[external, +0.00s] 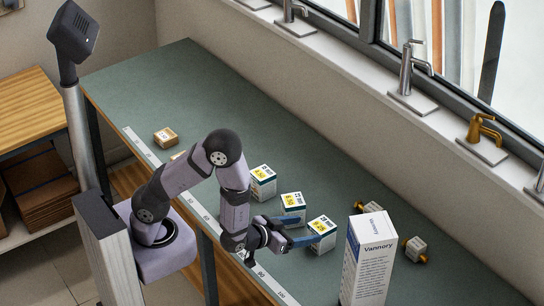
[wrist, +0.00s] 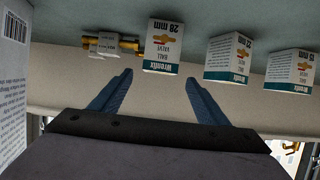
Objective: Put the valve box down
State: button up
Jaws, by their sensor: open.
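Three white valve boxes with teal and yellow print stand upright in a row on the green bench. The nearest valve box (external: 322,236), marked 28 mm in the wrist view (wrist: 163,48), stands just beyond my fingertips. The middle valve box (external: 293,208) and the far valve box (external: 263,183) also show in the wrist view, as the 22 mm box (wrist: 228,60) and a box (wrist: 291,72) at the right. My gripper (external: 305,229) is open, with nothing between its blue fingers. In the wrist view the fingertips (wrist: 159,78) are apart, with the 28 mm box past them.
A tall white Vannory carton (external: 366,262) stands close to the right. Brass-ended valves (external: 415,250) lie behind it; one shows in the wrist view (wrist: 109,45). A ruler strip (external: 140,146) runs along the front edge. The bench's far left is clear.

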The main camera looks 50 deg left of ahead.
jog(key=shift+w+a+f+n+g, duration=0.1)
jog(key=shift+a+f+n+g, duration=0.05)
jog(key=shift+f+g, duration=0.3)
jog(key=shift+w+a+f+n+g, duration=0.1)
jog(key=shift+f+n+g, duration=0.1)
jog(key=shift+g, duration=0.35)
jog(key=shift+s+a+f+g+h, duration=0.25)
jog(key=shift+a+f+g+h, duration=0.2)
jog(key=shift+g, duration=0.55)
jog(key=s+a+r+g, duration=0.2)
jog(key=s+a+g, duration=0.2)
jog(key=s+a, duration=0.3)
jog(key=s+a+r+g, duration=0.3)
jog(key=s+a+g, duration=0.2)
jog(key=s+a, duration=0.2)
jog(key=shift+s+a+g+y, duration=0.3)
jog(key=shift+s+y, duration=0.15)
jog(key=shift+s, duration=0.7)
jog(key=shift+r, duration=0.1)
dwell(3.4)
